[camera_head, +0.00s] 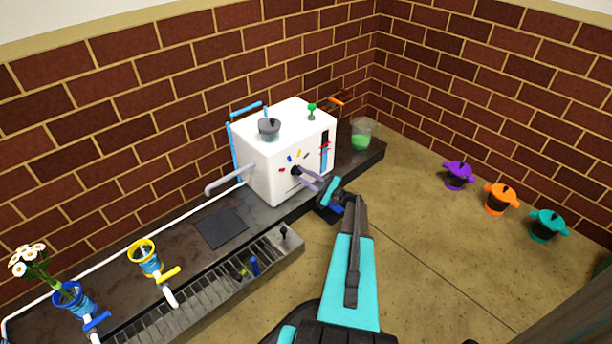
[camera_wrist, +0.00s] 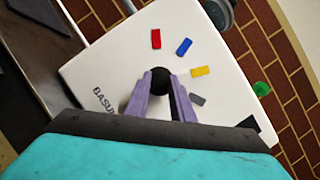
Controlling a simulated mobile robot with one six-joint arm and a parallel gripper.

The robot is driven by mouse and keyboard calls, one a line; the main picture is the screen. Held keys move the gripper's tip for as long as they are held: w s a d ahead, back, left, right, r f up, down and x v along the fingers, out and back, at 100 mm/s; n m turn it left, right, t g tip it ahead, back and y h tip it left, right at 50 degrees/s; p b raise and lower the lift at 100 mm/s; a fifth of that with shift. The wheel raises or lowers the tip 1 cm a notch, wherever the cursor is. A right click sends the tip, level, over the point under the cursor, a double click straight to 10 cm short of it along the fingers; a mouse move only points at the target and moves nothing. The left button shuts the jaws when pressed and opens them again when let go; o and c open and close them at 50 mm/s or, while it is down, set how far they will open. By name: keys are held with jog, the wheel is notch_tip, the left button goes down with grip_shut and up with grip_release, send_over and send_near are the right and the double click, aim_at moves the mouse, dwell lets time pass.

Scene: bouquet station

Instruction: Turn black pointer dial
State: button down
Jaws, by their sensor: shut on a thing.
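The black pointer dial (camera_wrist: 160,80) is a round black knob on the front face of the white box (camera_wrist: 110,65). Red (camera_wrist: 155,39), blue (camera_wrist: 184,47), yellow (camera_wrist: 200,71) and grey (camera_wrist: 197,99) marks sit in an arc around it. My gripper (camera_wrist: 161,88) has its two purple fingers shut on the dial, one on each side. In the head view, my gripper (camera_head: 302,174) reaches the box front from the right, at the dial (camera_head: 295,170).
The white box (camera_head: 260,165) stands on a dark counter (camera_head: 185,235) against a brick wall. A green-filled glass (camera_head: 361,136) stands right of it. Yellow (camera_head: 145,255) and blue (camera_head: 70,297) holders are at left. Purple (camera_head: 458,175), orange (camera_head: 500,198) and teal (camera_head: 547,225) pots stand at right.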

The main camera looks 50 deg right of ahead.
jog(key=n+g, duration=0.1)
jog(key=n, duration=0.3)
jog(key=n+g+b, duration=0.1)
jog(key=n, duration=0.2)
jog(key=shift+d+r+g+y, duration=0.1)
jog(key=shift+r+g+y, duration=0.15)
jog(key=shift+g+y, duration=0.05)
jog(key=c, duration=1.5)
grip_release()
jog(key=shift+c, duration=0.2)
jog(key=shift+s, duration=0.1)
jog(key=p+v, duration=0.4)
jog(key=v, duration=0.9)
jog(key=shift+s, duration=0.25)
